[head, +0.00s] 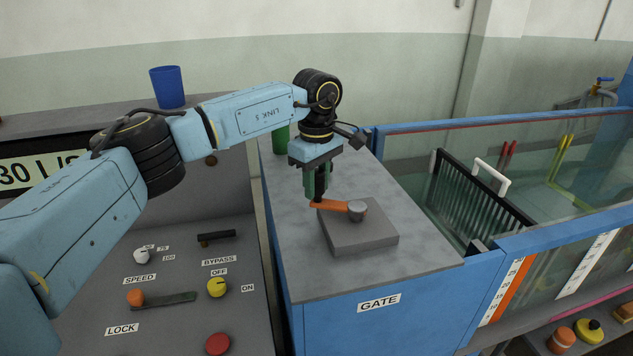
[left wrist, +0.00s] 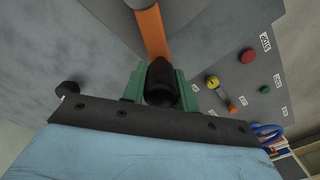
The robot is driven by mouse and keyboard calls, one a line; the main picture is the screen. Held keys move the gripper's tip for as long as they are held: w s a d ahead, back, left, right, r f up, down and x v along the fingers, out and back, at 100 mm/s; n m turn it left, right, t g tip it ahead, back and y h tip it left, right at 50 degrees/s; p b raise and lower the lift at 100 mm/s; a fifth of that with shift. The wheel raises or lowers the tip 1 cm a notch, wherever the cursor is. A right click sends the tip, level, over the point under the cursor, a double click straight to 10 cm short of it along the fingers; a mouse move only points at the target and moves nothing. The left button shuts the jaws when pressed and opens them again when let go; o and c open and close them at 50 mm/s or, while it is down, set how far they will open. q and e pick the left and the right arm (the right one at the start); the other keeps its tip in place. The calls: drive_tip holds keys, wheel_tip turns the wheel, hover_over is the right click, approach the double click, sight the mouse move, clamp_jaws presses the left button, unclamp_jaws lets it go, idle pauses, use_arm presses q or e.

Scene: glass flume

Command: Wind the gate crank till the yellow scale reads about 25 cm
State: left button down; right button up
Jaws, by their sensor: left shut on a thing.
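The gate crank has an orange arm (head: 332,205) and a grey hub (head: 357,210) on a grey block, on top of the box labelled GATE (head: 378,302). The arm points left from the hub. My left gripper (head: 317,185) reaches down over the arm's outer end. In the left wrist view its green fingers are shut around the dark crank knob (left wrist: 162,85), with the orange arm (left wrist: 151,32) running away from it. An orange-and-white scale (head: 507,290) with numbers stands on the flume's front; its reading is too small to tell. No plainly yellow scale shows. My right gripper is not in view.
A sloped panel at left bears a yellow knob (head: 216,287), a red button (head: 217,343) and an orange-knobbed lever (head: 135,297). A blue cup (head: 167,86) stands on the ledge behind. A green object (head: 281,140) is behind my wrist. A dark slatted rack (head: 470,205) leans inside the glass flume.

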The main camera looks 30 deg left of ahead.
use_arm(q)
drive_tip(key=shift+w+d+r, duration=0.1)
idle(0.3)
drive_tip(key=c, duration=1.1)
unclamp_jaws()
wheel_tip(320, 180, up, 13)
drive_tip(key=shift+r, duration=0.15)
